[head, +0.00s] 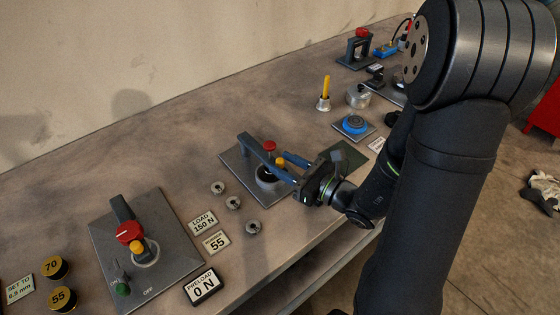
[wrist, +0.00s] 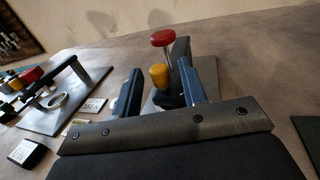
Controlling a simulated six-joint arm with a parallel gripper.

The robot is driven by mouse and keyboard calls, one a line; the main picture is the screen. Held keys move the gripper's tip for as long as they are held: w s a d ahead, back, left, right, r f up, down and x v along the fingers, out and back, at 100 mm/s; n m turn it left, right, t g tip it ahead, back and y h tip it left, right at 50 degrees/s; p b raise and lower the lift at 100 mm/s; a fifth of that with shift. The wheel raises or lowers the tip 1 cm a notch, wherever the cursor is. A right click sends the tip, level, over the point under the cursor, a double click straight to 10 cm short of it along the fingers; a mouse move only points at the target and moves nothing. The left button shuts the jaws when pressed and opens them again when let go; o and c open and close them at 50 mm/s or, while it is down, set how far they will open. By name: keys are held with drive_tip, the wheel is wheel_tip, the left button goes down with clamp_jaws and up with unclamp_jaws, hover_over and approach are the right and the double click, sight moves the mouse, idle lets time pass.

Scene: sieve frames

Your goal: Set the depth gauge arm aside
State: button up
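The depth gauge arm is not clearly told apart; a station in the middle of the bench has a dark blue-grey arm (head: 256,150), a red knob (head: 270,146) and a yellow-topped part (head: 280,162) over a round dark opening. My gripper (head: 283,165) is at this station's right side, low over its plate. In the wrist view my gripper (wrist: 158,80) is open, its two blue fingers apart. The yellow-topped part (wrist: 159,76) shows between them, with room on both sides, and the red knob (wrist: 163,38) stands beyond. I cannot tell whether anything touches the fingers.
A similar station with a red knob (head: 130,233) stands at the left. Several small metal rings (head: 233,203) and label plates (head: 203,222) lie between. A blue round part (head: 354,124), a metal pot (head: 359,96) and a yellow-handled tool (head: 325,92) stand farther back. A dark green mat (head: 345,158) lies at right.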

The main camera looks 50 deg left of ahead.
drive_tip(key=shift+x, duration=0.95)
drive_tip(key=shift+c, duration=0.2)
clamp_jaws()
drive_tip(key=shift+w, duration=0.1)
drive_tip(key=shift+w+a+n+g+h, duration=0.1)
drive_tip(key=shift+w+n+g+h, duration=0.3)
drive_tip(key=shift+w+n+g, duration=0.6)
drive_tip(key=w+a+n+g+h, duration=0.6)
drive_tip(key=w+n+g+h, duration=0.3)
drive_tip(key=w+g+h, duration=0.1)
drive_tip(key=shift+w+a, duration=0.35)
drive_tip(key=shift+w, duration=0.1)
